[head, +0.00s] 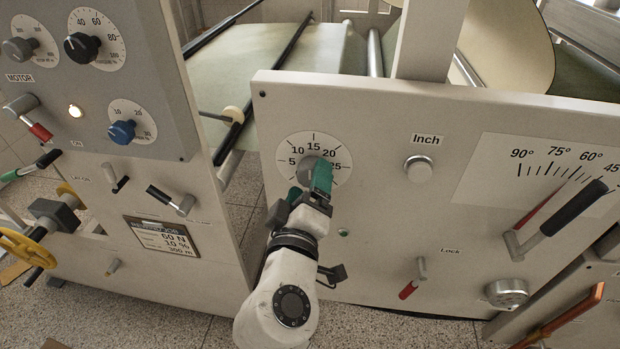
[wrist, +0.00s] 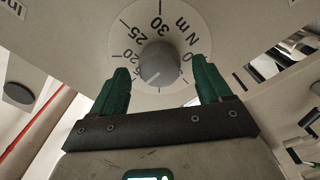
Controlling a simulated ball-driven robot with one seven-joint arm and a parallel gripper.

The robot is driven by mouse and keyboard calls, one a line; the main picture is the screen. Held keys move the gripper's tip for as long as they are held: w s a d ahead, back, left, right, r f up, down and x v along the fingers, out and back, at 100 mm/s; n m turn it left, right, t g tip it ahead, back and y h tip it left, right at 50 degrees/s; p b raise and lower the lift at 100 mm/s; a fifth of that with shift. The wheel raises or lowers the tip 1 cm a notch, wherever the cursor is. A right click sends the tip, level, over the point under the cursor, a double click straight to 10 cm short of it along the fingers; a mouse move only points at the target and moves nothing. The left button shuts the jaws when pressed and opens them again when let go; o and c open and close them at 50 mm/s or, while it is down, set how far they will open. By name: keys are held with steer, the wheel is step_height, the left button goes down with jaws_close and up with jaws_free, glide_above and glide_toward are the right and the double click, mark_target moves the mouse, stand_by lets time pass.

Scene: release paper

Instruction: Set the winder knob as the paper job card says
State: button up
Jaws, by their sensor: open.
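The grey round knob (head: 307,168) sits on a white dial (head: 329,147) on the front panel. The dial's head-view marks include 5, 10, 15, 20 and 25; in the wrist view "30" and "N m" also show. My gripper (head: 308,179) is at this knob, its green fingers apart. In the wrist view the knob (wrist: 157,63) shows between the open fingers (wrist: 161,68); I cannot tell whether they touch it. A pale line on the knob is too small to read surely. The job card (head: 162,237) on the left cabinet shows 60 N, 10 % and 300 m.
The left cabinet carries a black knob (head: 82,47), a grey knob (head: 18,50) and a blue knob (head: 122,132). Right of my gripper are the Inch button (head: 418,168), a red-tipped Lock lever (head: 413,280) and a black-handled lever (head: 572,208) by an angle scale.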

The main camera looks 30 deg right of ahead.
steer(key=b+v, duration=0.1)
steer(key=v, duration=0.7)
steer(key=s+d+f+m+g+y, duration=0.15)
steer(key=s+d+f+g, duration=0.25)
steer(key=d+f, duration=0.45)
steer(key=s+d+f+m+g+y, duration=0.15)
steer(key=s+d+f+g, duration=0.35)
steer(key=f, duration=0.6)
steer(key=s+f+m+g+y, duration=0.1)
steer(key=s+f+g+y, duration=0.3)
steer(key=s+f+y, duration=0.3)
steer(key=s+f, duration=0.3)
steer(key=s, duration=0.2)
steer(key=shift+s+f+g, duration=0.3)
steer(key=shift+d, duration=0.1)
steer(key=shift+c, duration=0.3)
